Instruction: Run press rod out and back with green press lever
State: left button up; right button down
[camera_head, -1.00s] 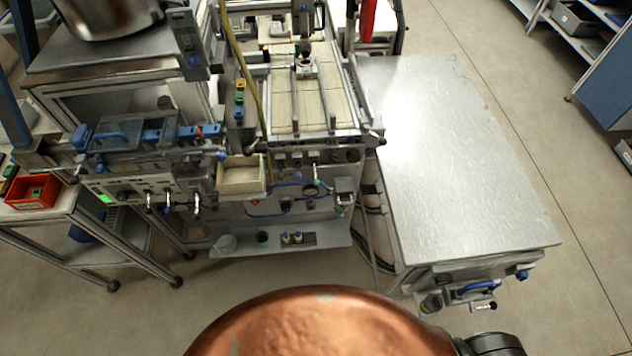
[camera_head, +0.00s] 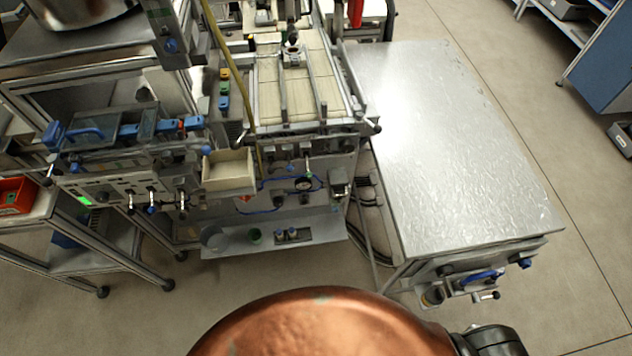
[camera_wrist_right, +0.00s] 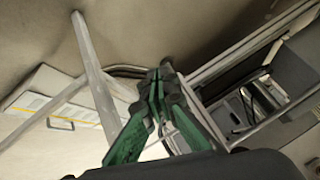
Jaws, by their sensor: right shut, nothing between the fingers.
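The press machine's front panel (camera_head: 300,150) shows in the head view, below the pale slatted bed (camera_head: 300,90). I cannot make out the press rod for certain. My right gripper (camera_wrist_right: 158,76), with green fingers, is shut and empty in the wrist view. It is apart from the lever, with floor and frame bars behind it. My left gripper is not in view.
A bare metal table (camera_head: 450,150) stands right of the machine. A cream bin (camera_head: 228,171) hangs at the machine's front left, above a low shelf (camera_head: 275,238) with small cups. A yellow hose (camera_head: 228,70) runs down the machine. Open floor (camera_head: 230,285) lies in front.

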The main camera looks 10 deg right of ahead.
aim_at(308, 167)
jog(key=w+a+r+m+t+y+b, duration=0.1)
jog(key=w+a+r+m+t+b, duration=0.3)
jog(key=w+r, duration=0.55)
jog(key=w+a+r+m+t+y+b, duration=0.15)
jog(key=w+a+r+t, duration=0.3)
jog(key=w+r, duration=0.5)
pick_arm(q)
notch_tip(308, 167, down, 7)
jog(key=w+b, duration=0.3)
jog(key=b, duration=0.2)
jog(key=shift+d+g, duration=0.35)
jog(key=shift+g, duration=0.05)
pick_arm(e)
jog(key=w+a+r+m+t, duration=0.1)
jog(key=r+m+t, duration=0.2)
jog(key=r, duration=0.5)
jog(key=w+a+r+m+t+y, duration=0.1)
jog(key=w+a+r+m+t, duration=0.1)
jog(key=r, duration=0.7)
jog(key=w+a+r+m+t+y, duration=0.1)
jog(key=a+r+m+t, duration=0.1)
jog(key=r+m+t, duration=0.3)
notch_tip(308, 167, up, 4)
jog(key=shift+w+r+m, duration=0.15)
jog(key=shift+w+m, duration=0.15)
jog(key=shift+m, duration=0.35)
jog(key=shift+a, duration=0.15)
